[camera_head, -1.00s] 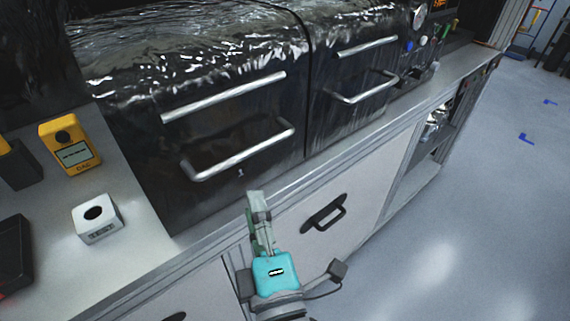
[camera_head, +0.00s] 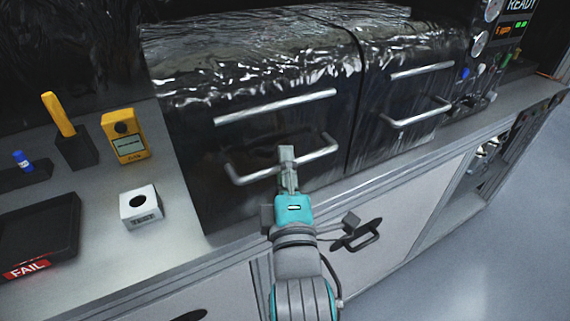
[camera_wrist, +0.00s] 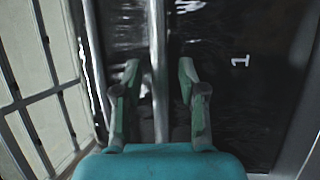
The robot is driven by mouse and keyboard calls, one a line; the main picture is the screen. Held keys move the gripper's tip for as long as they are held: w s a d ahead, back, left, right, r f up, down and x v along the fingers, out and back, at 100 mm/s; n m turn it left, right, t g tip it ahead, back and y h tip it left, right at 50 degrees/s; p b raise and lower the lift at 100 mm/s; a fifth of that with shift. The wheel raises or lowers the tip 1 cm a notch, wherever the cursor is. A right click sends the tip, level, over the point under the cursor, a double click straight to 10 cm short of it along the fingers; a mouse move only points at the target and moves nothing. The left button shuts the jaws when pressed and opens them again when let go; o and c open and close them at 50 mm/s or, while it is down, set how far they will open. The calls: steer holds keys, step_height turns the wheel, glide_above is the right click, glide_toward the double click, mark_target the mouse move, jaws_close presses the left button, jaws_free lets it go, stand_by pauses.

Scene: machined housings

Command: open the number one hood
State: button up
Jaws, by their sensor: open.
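The number one hood (camera_head: 262,132) is the left of two dark, glossy hoods on the bench, and it is closed. A white "1" (camera_wrist: 240,60) shows on its front in the wrist view. Its silver bar handle (camera_head: 322,152) runs across the lower front, below a straight silver strip (camera_head: 280,106). My gripper (camera_head: 287,158) is at the middle of this handle in the head view. In the wrist view the handle bar (camera_wrist: 158,50) passes between the open fingers (camera_wrist: 159,82), apart from both. Part of the handle is hidden behind the gripper.
A second hood (camera_head: 400,95) with its own handle (camera_head: 420,115) stands to the right, with a control panel (camera_head: 505,40) beyond. On the left bench are a yellow meter (camera_head: 125,140), a white TEST box (camera_head: 140,207) and a black FAIL tray (camera_head: 35,240). A drawer pull (camera_head: 362,238) is below.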

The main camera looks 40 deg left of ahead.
steer(key=shift+w+a, duration=0.15)
steer(key=shift+a, duration=0.05)
jaws_close()
steer(key=shift+r, duration=0.1)
